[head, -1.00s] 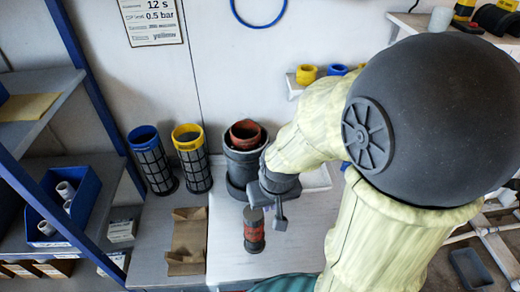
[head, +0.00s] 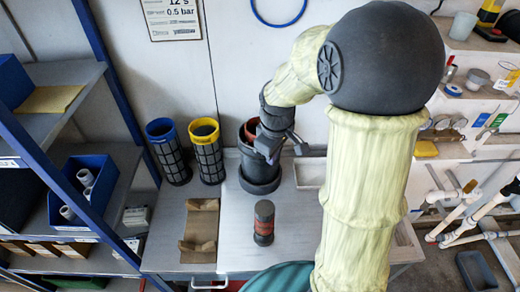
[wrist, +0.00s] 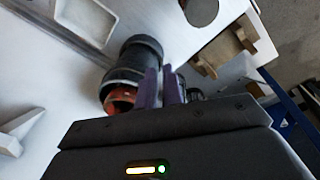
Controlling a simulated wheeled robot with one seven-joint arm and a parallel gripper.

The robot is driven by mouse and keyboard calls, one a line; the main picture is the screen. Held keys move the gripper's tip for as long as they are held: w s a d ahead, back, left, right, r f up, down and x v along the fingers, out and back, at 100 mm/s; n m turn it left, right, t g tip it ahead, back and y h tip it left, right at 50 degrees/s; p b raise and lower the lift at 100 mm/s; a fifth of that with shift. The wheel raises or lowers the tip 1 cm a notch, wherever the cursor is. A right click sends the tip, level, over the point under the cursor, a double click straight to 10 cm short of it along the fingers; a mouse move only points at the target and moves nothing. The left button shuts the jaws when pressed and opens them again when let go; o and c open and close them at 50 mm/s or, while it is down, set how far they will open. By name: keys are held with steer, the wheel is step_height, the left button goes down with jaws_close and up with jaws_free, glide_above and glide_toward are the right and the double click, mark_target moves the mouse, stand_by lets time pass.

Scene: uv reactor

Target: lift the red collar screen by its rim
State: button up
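The red collar screen (head: 251,129) sits inside the dark grey cylindrical housing (head: 258,176), with its red rim showing at the top. In the head view my gripper (head: 268,150) is at the right front of the housing's mouth and hides part of it. In the wrist view the red collar (wrist: 119,97) shows inside the housing mouth, left of my fingers. My gripper's two purple fingers (wrist: 162,88) stand apart with a narrow gap. I see nothing held between them. Whether a finger touches the rim is unclear.
A blue-collared screen (head: 168,152) and a yellow-collared screen (head: 207,151) stand left of the housing. A small grey and red cylinder (head: 264,222) stands in front of it. A brown cradle (head: 199,230) lies front left; a pale tray (head: 310,173) is to the right.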

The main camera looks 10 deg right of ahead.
steer(key=w+d+r+n+p, duration=0.1)
steer(key=w+r+n+p, duration=0.1)
steer(key=w+n, duration=0.4)
steer(key=w+d+r+n+g+p, duration=0.1)
steer(key=w+r+n+p, duration=0.2)
steer(key=w+r+n, duration=0.2)
steer(key=w+n, duration=0.2)
steer(key=w, duration=0.1)
steer(key=shift+w+d+n+g, duration=0.3)
steer(key=shift+w, duration=0.1)
step_height(320, 180, down, 12)
steer(key=p, duration=0.4)
steer(key=shift+s+f+p, duration=0.1)
steer(key=shift+f+p, duration=0.05)
steer(key=shift+p, duration=0.15)
